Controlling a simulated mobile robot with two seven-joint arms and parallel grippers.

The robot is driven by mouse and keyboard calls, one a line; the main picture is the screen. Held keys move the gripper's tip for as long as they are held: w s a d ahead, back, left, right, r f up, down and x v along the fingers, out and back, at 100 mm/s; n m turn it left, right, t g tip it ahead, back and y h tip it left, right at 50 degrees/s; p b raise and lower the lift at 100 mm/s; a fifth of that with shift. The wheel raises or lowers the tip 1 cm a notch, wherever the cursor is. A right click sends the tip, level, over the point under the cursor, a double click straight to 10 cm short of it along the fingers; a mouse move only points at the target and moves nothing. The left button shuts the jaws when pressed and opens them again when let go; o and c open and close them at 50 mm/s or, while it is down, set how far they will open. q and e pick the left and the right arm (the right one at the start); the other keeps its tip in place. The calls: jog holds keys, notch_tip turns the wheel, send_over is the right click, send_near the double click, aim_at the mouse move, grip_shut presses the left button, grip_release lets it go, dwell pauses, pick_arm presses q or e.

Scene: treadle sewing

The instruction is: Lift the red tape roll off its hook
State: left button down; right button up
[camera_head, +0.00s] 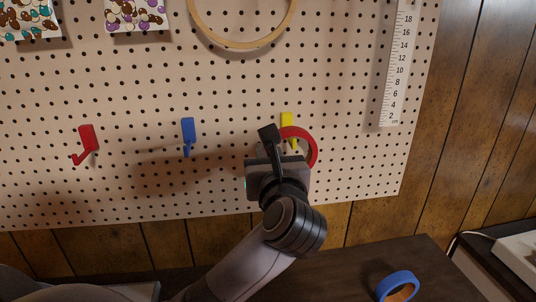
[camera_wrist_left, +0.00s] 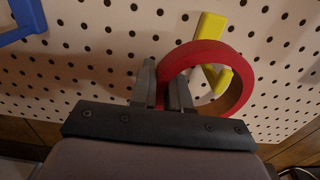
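The red tape roll (camera_head: 313,150) hangs on the yellow hook (camera_head: 288,119) on the pegboard. In the left wrist view the roll (camera_wrist_left: 218,55) shows as a ring, with the yellow hook (camera_wrist_left: 211,26) passing through its upper part. My left gripper (camera_head: 277,142) is at the roll's left side, covering part of it in the head view. In the left wrist view the left gripper (camera_wrist_left: 162,88) has one finger outside the ring and one inside, close together with the red band between them. It looks shut on the band. My right gripper is not in view.
A red hook (camera_head: 86,143) and a blue hook (camera_head: 188,134) are empty to the left. A wooden hoop (camera_head: 242,46) and a ruler (camera_head: 396,70) hang above. A blue tape roll (camera_head: 400,279) lies on the dark tabletop below right.

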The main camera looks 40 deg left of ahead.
pick_arm(q)
jog(key=shift+r, duration=0.1)
jog(key=shift+r+p, duration=1)
jog(key=v, duration=1)
dwell(1.2)
jog(key=shift+f, duration=0.1)
